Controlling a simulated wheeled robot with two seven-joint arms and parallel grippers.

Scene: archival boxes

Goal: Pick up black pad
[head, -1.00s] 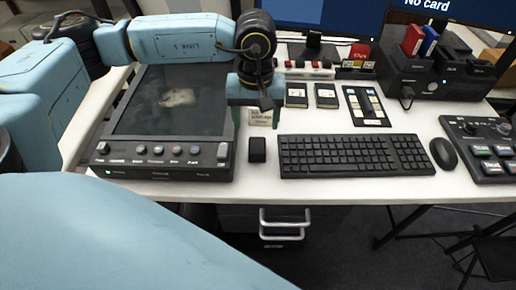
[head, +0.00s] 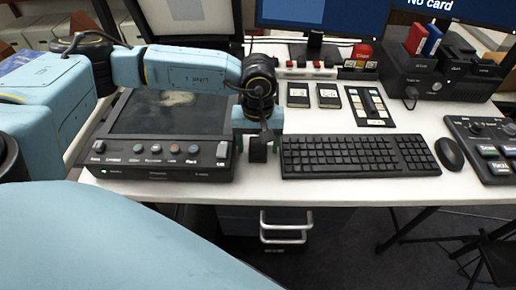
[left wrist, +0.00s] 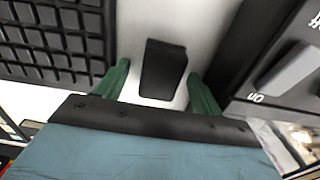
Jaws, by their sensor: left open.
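The black pad (head: 257,150) is a small dark block on the white desk, between the scanner-like device and the keyboard. My left gripper (head: 257,141) is right above it in the head view. In the left wrist view the pad (left wrist: 163,69) lies between the two green fingers of the open gripper (left wrist: 160,84), with white desk showing on both sides. The fingers do not appear to touch it. My right gripper is not in view.
The keyboard (head: 358,156) is close to the right of the pad. The flat device with buttons (head: 165,166) is close on the left. The desk's front edge is near.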

